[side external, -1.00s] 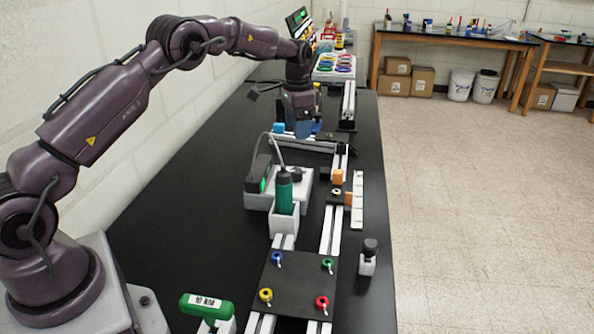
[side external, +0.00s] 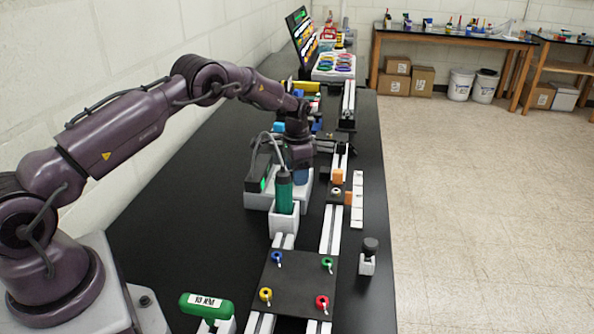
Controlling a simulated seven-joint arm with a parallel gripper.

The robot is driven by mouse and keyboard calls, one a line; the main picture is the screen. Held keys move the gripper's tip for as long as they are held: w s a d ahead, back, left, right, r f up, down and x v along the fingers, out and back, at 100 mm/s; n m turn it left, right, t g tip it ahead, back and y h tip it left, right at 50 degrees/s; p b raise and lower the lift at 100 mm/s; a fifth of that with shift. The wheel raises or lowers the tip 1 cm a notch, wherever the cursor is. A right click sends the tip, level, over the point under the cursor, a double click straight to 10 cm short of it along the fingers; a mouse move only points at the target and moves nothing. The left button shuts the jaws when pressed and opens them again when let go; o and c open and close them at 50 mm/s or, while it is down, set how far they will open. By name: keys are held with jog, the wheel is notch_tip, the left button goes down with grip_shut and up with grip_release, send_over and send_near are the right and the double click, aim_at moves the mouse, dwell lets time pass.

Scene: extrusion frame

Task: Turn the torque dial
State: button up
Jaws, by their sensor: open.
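A white-grey unit (side external: 255,201) with a small lit green display (side external: 263,185) stands in the middle of the bench. In the earlier frame, a dark round knob shows on its top right, which looks like the torque dial. My gripper (side external: 301,181) now points down over that spot and hides the knob. Its fingers are open, and I cannot tell whether they touch the knob or are around it. A green driver (side external: 284,191) with a cable stands upright in a white holder (side external: 284,222), just in front and left of my gripper.
Orange blocks (side external: 338,176) sit on the aluminium rail to the right. A black plate (side external: 291,283) with coloured rings lies nearer. A green handle (side external: 204,303) with a white label is at front left. A black-topped knob (side external: 370,246) stands at right. The bench's left side is clear.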

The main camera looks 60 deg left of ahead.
jog(key=c, duration=0.9)
jog(key=shift+n, duration=0.3)
jog(key=n, duration=0.3)
jog(key=shift+n, duration=0.4)
jog(key=shift+a+n, duration=0.1)
jog(key=shift+n, duration=2)
jog(key=o, duration=0.9)
